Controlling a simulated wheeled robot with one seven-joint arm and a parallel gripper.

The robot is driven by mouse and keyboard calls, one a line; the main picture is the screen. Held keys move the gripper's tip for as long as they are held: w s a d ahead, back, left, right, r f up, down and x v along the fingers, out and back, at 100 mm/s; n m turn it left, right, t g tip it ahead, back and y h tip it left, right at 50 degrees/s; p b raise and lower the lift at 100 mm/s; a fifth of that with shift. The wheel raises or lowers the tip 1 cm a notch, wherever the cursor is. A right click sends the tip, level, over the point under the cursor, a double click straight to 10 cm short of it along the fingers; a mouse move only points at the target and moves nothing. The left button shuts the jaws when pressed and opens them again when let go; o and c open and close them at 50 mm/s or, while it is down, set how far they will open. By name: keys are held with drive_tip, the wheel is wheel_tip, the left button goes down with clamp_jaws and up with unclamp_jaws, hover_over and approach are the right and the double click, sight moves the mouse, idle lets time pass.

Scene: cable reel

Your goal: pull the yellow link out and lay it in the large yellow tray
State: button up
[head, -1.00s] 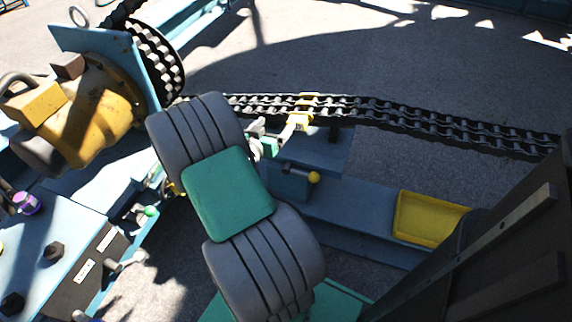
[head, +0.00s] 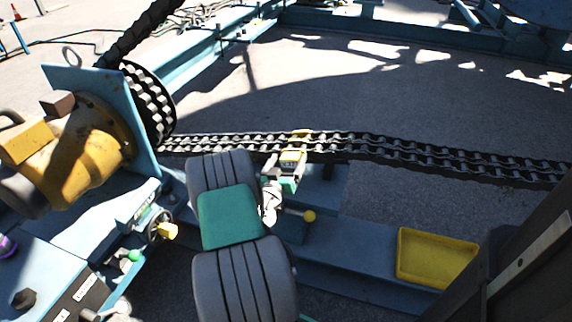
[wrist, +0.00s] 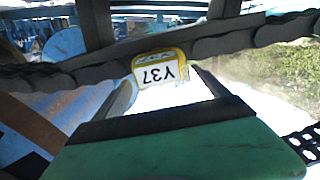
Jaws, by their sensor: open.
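The yellow link (head: 301,135) sits in the black chain (head: 400,153) right of the sprocket in the head view. In the wrist view the yellow link (wrist: 160,55) carries a white tag that reads Y37 upside down. My gripper (head: 288,172) is open, just on the near side of the link. In the wrist view the fingers of my gripper (wrist: 165,92) stand to the left and right of the tag, apart from each other. Whether either finger touches it I cannot tell. The large yellow tray (head: 437,257) is empty, on the blue beam at lower right.
The chain runs over a toothed sprocket (head: 150,105) beside a yellow motor (head: 75,150). A dark post (head: 520,270) rises right of the tray.

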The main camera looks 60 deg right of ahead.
drive_tip(key=shift+c, duration=0.4)
clamp_jaws()
idle(0.4)
drive_tip(key=shift+a, duration=0.1)
drive_tip(key=s+a+b, duration=0.2)
drive_tip(key=a+b, duration=0.3)
drive_tip(key=a, duration=1)
drive_tip(key=shift+s, duration=0.2)
idle(1.1)
drive_tip(key=shift+r, duration=0.2)
wheel_tip(320, 180, up, 9)
drive_tip(key=p, duration=0.7)
